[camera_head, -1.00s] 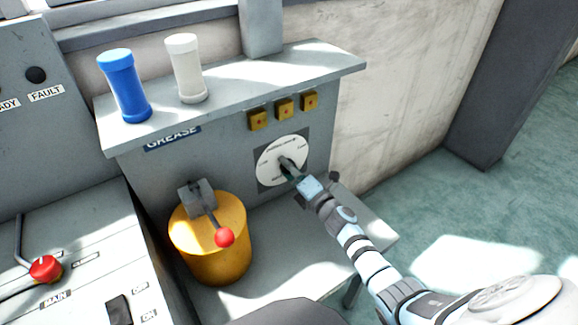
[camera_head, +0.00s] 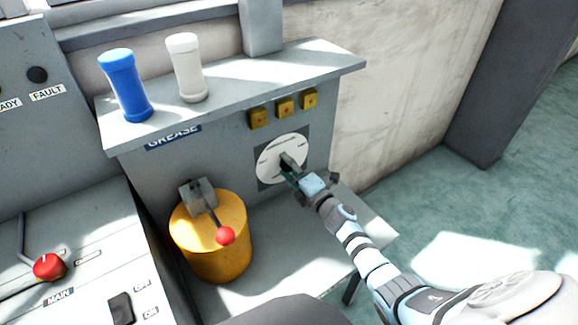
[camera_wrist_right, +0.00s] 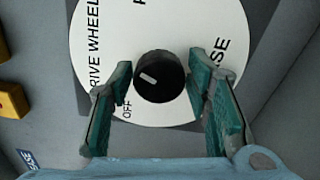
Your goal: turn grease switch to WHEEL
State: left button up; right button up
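The grease switch is a round white dial plate (camera_head: 268,168) on the grey grease cabinet, and it also shows in the right wrist view (camera_wrist_right: 85,50). Its black knob (camera_wrist_right: 160,78) has a white mark on its left half. "DRIVE WHEEL" is printed at the left of the plate and "OFF" at the lower left; the other labels are partly cut off or covered. My right gripper (camera_head: 291,166) is at the dial. Its teal-padded fingers (camera_wrist_right: 160,76) stand open on either side of the knob, with small gaps visible. My left gripper is not in view.
Several yellow square buttons (camera_head: 284,107) sit just above the dial. A yellow drum (camera_head: 223,252) with a red-knobbed lever (camera_head: 225,235) stands to the left. A blue cylinder (camera_head: 125,86) and a white cylinder (camera_head: 187,68) stand on the cabinet top. A console with a red-knobbed lever (camera_head: 48,267) is at the left.

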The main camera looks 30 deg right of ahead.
jog(key=shift+o, duration=0.3)
jog(key=s+d, duration=0.1)
jog(key=s, duration=1.1)
jog(key=shift+d, duration=0.35)
